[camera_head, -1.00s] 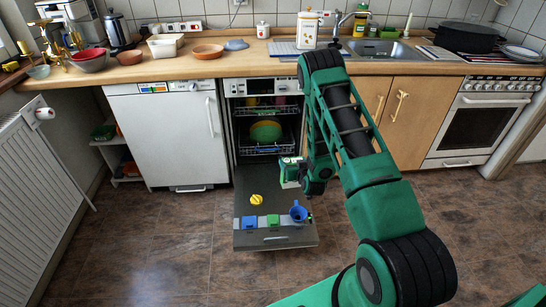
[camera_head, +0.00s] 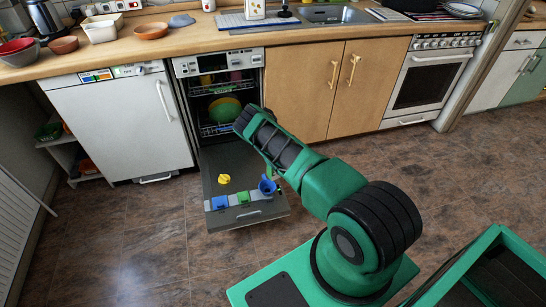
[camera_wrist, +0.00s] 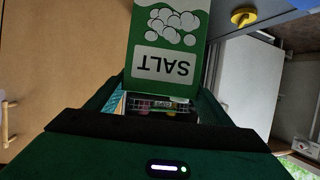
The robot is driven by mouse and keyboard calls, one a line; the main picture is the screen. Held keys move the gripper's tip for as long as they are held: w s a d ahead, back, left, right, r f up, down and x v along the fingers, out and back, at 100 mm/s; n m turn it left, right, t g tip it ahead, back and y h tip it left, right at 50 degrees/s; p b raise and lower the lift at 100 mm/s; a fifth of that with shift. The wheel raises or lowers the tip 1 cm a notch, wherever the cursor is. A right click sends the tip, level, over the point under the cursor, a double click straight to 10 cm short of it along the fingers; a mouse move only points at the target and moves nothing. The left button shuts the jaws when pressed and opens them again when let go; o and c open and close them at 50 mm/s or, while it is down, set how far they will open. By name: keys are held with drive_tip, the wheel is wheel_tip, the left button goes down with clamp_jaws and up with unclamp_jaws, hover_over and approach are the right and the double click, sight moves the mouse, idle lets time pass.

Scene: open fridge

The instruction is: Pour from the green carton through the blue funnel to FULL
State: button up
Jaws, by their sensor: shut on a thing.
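The green carton (camera_wrist: 168,45) fills the upper middle of the wrist view, with a white panel reading SALT upside down. My gripper (camera_wrist: 160,106) is shut on it. The blue funnel (camera_head: 267,185) stands at the right of the open dishwasher door (camera_head: 232,160), in front of my arm's far end. I cannot see its lower part clearly or any fill marking.
On the door lie a yellow cap (camera_head: 224,178), a blue lid (camera_head: 220,202) and a green lid (camera_head: 243,199). The yellow cap also shows in the wrist view (camera_wrist: 243,17). The dishwasher rack (camera_head: 222,127) holds dishes. The tiled floor (camera_head: 130,240) left of the door is clear.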

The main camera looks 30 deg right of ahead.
wheel_tip(320, 180, down, 3)
drive_tip(key=shift+d+f+n+h, duration=0.15)
drive_tip(key=shift+n+h, duration=0.45)
drive_tip(key=shift+n, duration=0.3)
drive_tip(key=shift+s+n+h, duration=0.25)
drive_tip(key=shift+n+h, duration=0.05)
drive_tip(key=shift+n, duration=0.1)
idle(0.4)
drive_tip(key=shift+n, duration=0.4)
